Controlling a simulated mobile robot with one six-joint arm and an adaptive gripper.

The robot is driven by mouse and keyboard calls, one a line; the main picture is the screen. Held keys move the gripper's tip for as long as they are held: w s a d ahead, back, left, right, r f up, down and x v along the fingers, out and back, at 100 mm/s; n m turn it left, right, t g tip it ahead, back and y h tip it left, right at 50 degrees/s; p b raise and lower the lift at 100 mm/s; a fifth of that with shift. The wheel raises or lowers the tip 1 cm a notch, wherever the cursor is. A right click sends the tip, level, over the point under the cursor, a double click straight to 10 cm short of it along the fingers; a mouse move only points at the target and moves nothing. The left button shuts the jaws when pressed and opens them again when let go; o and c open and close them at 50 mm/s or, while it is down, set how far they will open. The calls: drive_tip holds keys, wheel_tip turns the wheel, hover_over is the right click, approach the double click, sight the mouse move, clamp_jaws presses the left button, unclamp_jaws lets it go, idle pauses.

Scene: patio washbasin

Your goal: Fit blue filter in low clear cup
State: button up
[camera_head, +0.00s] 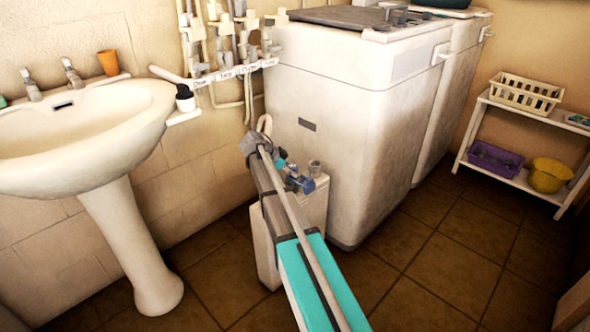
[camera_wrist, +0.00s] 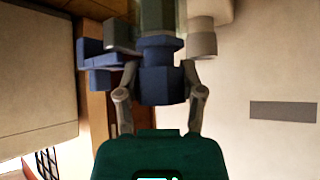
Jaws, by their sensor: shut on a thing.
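In the wrist view, my gripper (camera_wrist: 162,40) is shut on a blue faceted piece (camera_wrist: 160,85), which looks like the blue filter. A dark grey-green cylinder (camera_wrist: 155,14) shows just beyond it, cut by the top edge; I cannot tell whether it is the clear cup or touches the filter. More blue blocky parts (camera_wrist: 96,55) lie left of the fingers. In the head view, my gripper (camera_head: 299,180) is small, over the low white cabinet (camera_head: 312,210), with blue beside it. A small grey cup-like thing (camera_head: 315,168) is just right of it.
A white washing machine (camera_head: 335,120) stands close behind the cabinet. A washbasin (camera_head: 80,150) on a pedestal is at left, with labelled pipes (camera_head: 235,72) on the wall. A white shelf (camera_head: 520,185) stands at right. The tiled floor (camera_head: 440,265) at right is clear.

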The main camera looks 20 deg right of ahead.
drive_tip(key=shift+f, duration=0.15)
drive_tip(key=o, duration=0.9)
drive_tip(key=shift+c, duration=0.2)
drive_tip(key=shift+p+v, duration=0.75)
drive_tip(key=shift+v, duration=0.35)
drive_tip(key=s+p+v, duration=0.1)
drive_tip(key=p+v, duration=0.5)
drive_tip(key=v, duration=0.2)
drive_tip(key=shift+w+a+r, duration=0.3)
drive_tip(key=shift+w, duration=0.05)
drive_tip(key=shift+s, duration=0.1)
